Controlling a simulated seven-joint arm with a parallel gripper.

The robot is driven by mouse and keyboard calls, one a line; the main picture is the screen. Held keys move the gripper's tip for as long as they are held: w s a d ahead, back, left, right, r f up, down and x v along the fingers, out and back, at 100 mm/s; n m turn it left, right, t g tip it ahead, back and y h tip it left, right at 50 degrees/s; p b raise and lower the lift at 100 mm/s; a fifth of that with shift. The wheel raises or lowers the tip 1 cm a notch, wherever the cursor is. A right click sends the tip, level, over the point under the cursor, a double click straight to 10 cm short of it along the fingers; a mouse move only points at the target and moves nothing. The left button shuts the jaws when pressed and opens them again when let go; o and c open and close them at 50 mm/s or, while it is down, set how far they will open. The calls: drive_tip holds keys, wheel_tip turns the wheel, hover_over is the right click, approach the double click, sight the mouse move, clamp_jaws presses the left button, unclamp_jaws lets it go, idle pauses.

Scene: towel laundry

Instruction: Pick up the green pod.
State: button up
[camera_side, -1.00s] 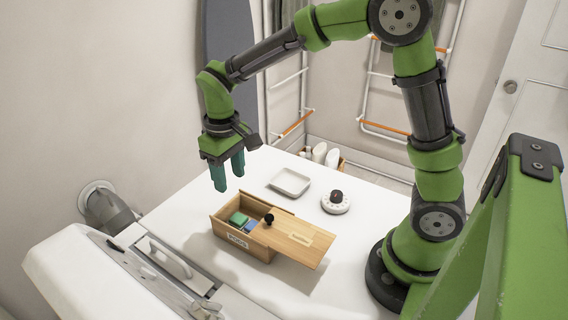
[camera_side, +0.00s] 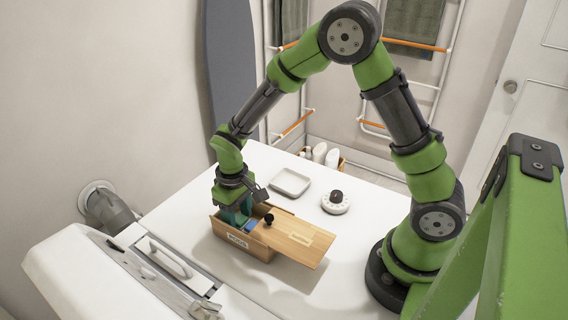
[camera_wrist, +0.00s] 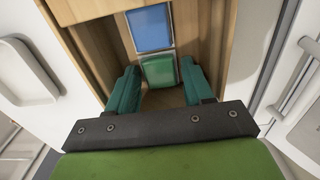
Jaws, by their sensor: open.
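The green pod (camera_wrist: 159,71) is a small square block inside the wooden box (camera_side: 231,241), lying in front of a blue pod (camera_wrist: 150,29) in the wrist view. My gripper (camera_wrist: 160,84) is open, with one teal finger on each side of the green pod. A gap shows between the pod and the left finger; the right finger is very close to it, and I cannot tell if they touch. In the side view my gripper (camera_side: 236,218) reaches down into the box's open end and hides the green pod. The blue pod (camera_side: 250,226) shows beside it.
The box's wooden lid (camera_side: 296,238) is slid partly off to the right, with a black knob (camera_side: 268,218) at its edge. A white machine (camera_side: 110,275) is at the front left.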

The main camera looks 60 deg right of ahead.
drive_tip(key=shift+c, duration=0.3)
drive_tip(key=c, duration=0.7)
drive_tip(key=shift+r, duration=0.15)
drive_tip(key=shift+c, duration=0.2)
